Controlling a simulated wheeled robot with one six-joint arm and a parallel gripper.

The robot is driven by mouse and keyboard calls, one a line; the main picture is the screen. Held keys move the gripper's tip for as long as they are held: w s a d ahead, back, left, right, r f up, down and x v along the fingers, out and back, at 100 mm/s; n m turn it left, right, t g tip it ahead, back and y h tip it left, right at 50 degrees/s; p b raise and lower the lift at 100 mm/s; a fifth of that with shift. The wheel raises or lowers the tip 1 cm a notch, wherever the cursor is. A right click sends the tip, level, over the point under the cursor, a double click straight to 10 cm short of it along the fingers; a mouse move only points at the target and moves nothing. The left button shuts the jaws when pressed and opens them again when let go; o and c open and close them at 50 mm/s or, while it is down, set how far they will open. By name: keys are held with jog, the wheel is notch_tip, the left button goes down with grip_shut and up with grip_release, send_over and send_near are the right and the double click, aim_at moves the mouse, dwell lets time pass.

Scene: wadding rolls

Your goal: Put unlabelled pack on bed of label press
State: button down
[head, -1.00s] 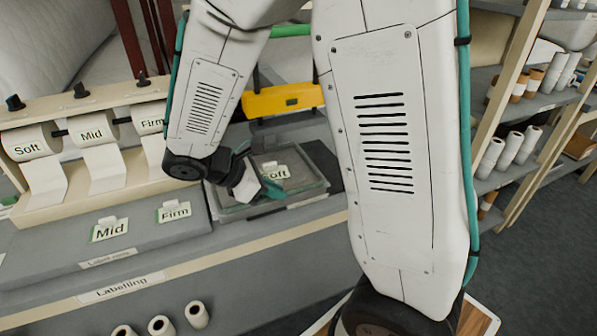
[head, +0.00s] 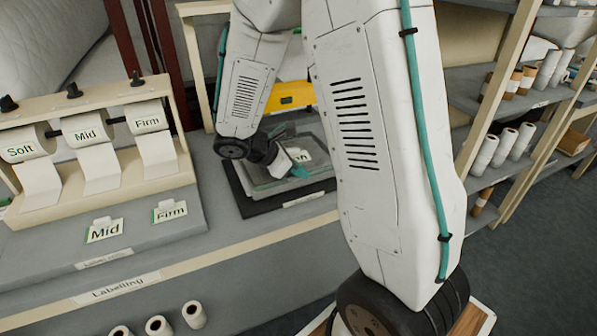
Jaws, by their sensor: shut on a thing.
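The pack (head: 262,182) is a flat, clear, box-like thing in the head view, over the dark bed (head: 250,207) of the label press. Dark bed shows past its left and front edges. A white label with dark letters (head: 304,154) shows at the pack, partly hidden by my gripper; I cannot tell whether it is on or under the pack. My gripper (head: 294,168), with teal fingertips, is shut on the pack from above. I cannot tell whether the pack touches the bed. The press's yellow part (head: 290,96) stands behind, partly hidden by my arm.
A rack of Soft, Mid and Firm label rolls (head: 88,135) stands at left. Loose Mid (head: 105,231) and Firm (head: 170,211) labels lie before it on the grey bench. Shelves with rolls (head: 505,147) stand at right. Small rolls (head: 158,327) show at the bottom.

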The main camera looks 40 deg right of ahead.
jog(key=shift+f, duration=0.3)
jog(key=shift+f, duration=0.15)
jog(key=c, duration=1.5)
grip_release()
